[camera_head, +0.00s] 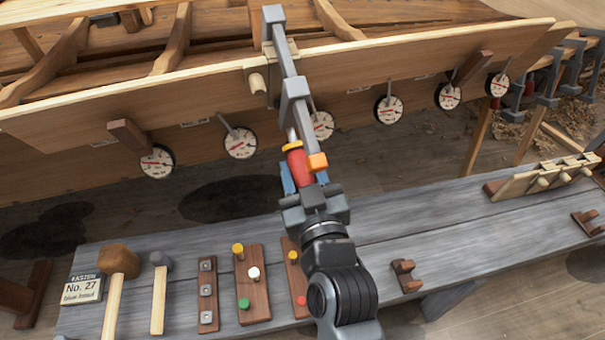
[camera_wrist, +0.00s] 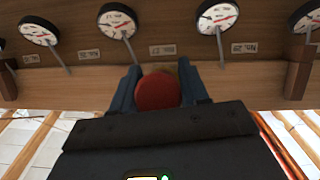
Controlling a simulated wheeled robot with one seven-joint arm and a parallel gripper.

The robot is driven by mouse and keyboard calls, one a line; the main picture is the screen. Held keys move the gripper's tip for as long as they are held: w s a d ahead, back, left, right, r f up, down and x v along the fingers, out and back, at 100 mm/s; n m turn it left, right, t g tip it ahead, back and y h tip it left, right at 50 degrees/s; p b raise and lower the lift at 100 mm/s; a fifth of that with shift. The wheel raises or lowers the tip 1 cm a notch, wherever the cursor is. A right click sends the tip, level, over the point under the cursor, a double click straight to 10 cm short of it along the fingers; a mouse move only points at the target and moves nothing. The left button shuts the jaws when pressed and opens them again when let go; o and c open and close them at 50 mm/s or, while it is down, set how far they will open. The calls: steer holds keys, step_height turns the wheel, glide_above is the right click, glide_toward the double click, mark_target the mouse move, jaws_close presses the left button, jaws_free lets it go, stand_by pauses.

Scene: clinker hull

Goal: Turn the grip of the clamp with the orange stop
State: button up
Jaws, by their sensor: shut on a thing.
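The grey clamp (camera_head: 291,87) hangs over the upper edge of the hull plank, its bar running down towards my arm. Its red grip (camera_head: 298,166) is at the lower end, with an orange stop (camera_head: 317,162) beside it and a yellow ring above. My gripper (camera_head: 299,178) is shut on the red grip, one blue finger on each side. In the wrist view the round red end of the grip (camera_wrist: 158,91) sits between the two blue fingers. The orange stop is not seen in the wrist view.
Several dial gauges, such as one left of the clamp (camera_head: 240,143), hang along the plank. Below is a grey bench (camera_head: 430,240) with a mallet (camera_head: 118,262), a hammer (camera_head: 159,280) and peg blocks. More clamps (camera_head: 572,75) stand at the far right.

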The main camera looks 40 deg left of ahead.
steer(key=shift+f+m+g+y+b, duration=0.3)
steer(key=shift+m+g+y+b, duration=0.15)
steer(key=shift+b, duration=1.45)
steer(key=shift+r+m+g+y+b, duration=0.2)
steer(key=shift+g+b, duration=0.35)
steer(key=shift+b, duration=0.6)
steer(key=o, duration=1)
steer(key=shift+c, duration=0.2)
steer(key=shift+s, duration=0.1)
steer(key=b+v, duration=0.1)
steer(key=v, duration=0.6)
steer(key=shift+d, duration=0.35)
steer(key=shift+s, duration=0.1)
